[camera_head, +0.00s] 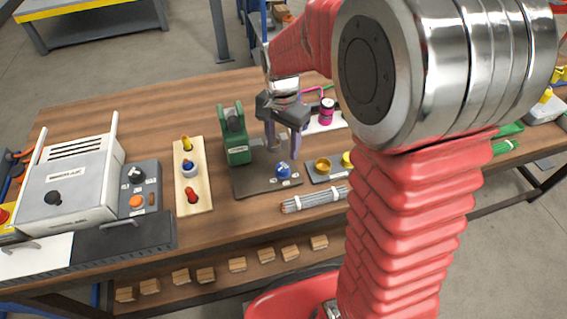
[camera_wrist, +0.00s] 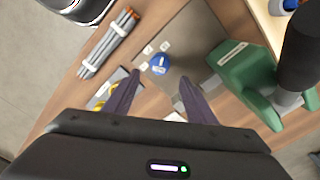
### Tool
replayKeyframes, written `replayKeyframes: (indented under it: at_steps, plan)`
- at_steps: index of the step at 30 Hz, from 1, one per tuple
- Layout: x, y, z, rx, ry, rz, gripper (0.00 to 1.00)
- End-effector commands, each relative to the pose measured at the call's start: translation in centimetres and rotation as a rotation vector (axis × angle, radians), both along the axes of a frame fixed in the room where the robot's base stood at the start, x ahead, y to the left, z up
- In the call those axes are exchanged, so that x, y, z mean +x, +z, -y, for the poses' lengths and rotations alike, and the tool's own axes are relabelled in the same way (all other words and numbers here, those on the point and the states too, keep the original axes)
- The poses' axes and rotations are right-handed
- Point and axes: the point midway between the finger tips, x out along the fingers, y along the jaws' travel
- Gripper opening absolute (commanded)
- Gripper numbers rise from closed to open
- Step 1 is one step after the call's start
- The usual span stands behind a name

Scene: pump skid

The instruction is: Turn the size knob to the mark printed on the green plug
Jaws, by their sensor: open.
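The blue knob (camera_head: 283,170), which I take as the size knob, sits on a dark base plate (camera_head: 250,185) with small white labels around it. Their print is too small to read. In the wrist view the blue knob (camera_wrist: 159,63) has a white mark on top and appears just beyond and between my fingertips. My gripper (camera_head: 283,150) is open and empty, its fingers (camera_wrist: 160,80) pointing down above the plate and apart from the knob. I cannot make out a green plug or its printed mark in either view.
A green press-like device (camera_head: 236,140) stands on the same plate, close left of my gripper. A wooden board (camera_head: 178,200) with coloured pieces lies farther left.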

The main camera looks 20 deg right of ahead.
Motion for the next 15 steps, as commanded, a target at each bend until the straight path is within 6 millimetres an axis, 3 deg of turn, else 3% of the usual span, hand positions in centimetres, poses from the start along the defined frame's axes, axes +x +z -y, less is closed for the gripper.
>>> replayKeyframes:
  at_steps: [15]
  plan:
    - [-0.1, -7.7, 0.0, 0.000, 0.001, -0.003, 0.51]
